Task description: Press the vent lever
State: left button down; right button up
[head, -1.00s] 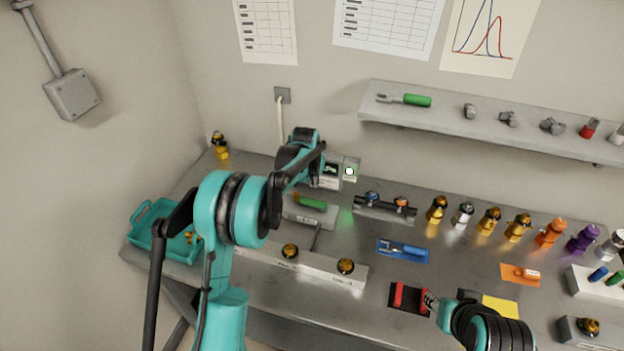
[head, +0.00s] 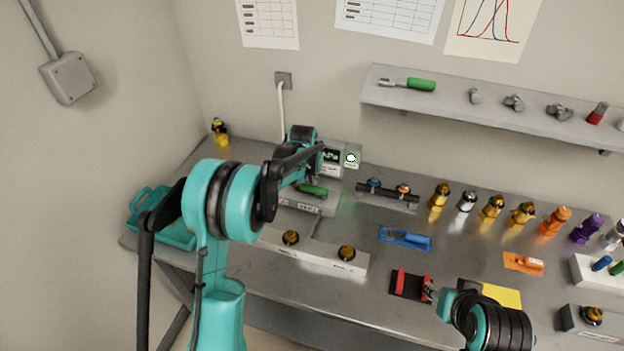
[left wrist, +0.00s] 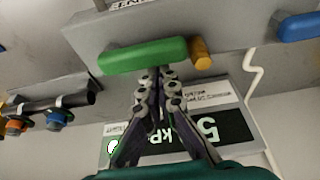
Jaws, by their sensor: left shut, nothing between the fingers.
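A lever with a green handle (head: 313,190) sits on a grey block (head: 292,203) at the back left of the bench. In the left wrist view the green handle (left wrist: 143,55) lies across the picture, with an orange stub (left wrist: 202,53) beside its end. My left gripper (head: 312,180) points down at the handle. In the left wrist view its closed fingertips (left wrist: 158,72) are at the handle's edge, empty; I cannot tell whether they touch. My right gripper (head: 432,291) is beside a red holder (head: 411,285); its jaws are too small to read.
A pressure display (head: 332,156) stands behind the lever; it shows kPa in the left wrist view (left wrist: 200,130). A bar with blue and orange valves (head: 388,190) lies to the right. A white rail with amber knobs (head: 318,255) is in front. A teal tray (head: 150,197) is at left.

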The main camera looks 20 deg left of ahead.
aim_at(307, 193)
pick_arm(q)
jog(key=shift+s+n, duration=0.25)
jog(key=shift+n, duration=0.25)
jog(key=n, duration=0.1)
jog(key=s+n+y, duration=0.1)
jog(key=n, duration=0.1)
jog(key=shift+s+a, duration=0.15)
jog(key=shift+s, duration=0.1)
jog(key=s+n, duration=0.1)
jog(key=n, duration=0.1)
jog(key=s+n+g+y, duration=0.1)
jog(key=n, duration=0.1)
jog(key=shift+s+n+y+p, duration=0.1)
jog(key=shift+n+y+p, duration=0.2)
jog(key=shift+n, duration=0.1)
jog(key=n, duration=0.1)
jog(key=s+d+n+g, duration=0.1)
jog(key=n, duration=0.1)
jog(key=shift+s+d+n+y, duration=0.1)
jog(key=shift+s+n+y, duration=0.1)
jog(key=shift+n+y, duration=0.15)
jog(key=shift+s+d+n+g, duration=0.2)
jog(key=shift+d+n, duration=0.05)
jog(key=shift+n, duration=0.4)
jog(key=shift+s+d+n+g, duration=0.2)
jog(key=shift+n, duration=0.4)
jog(key=shift+s+d, duration=0.35)
jog(key=shift+d, duration=0.2)
jog(key=shift+s+d, duration=0.1)
jog(key=shift+d, duration=0.05)
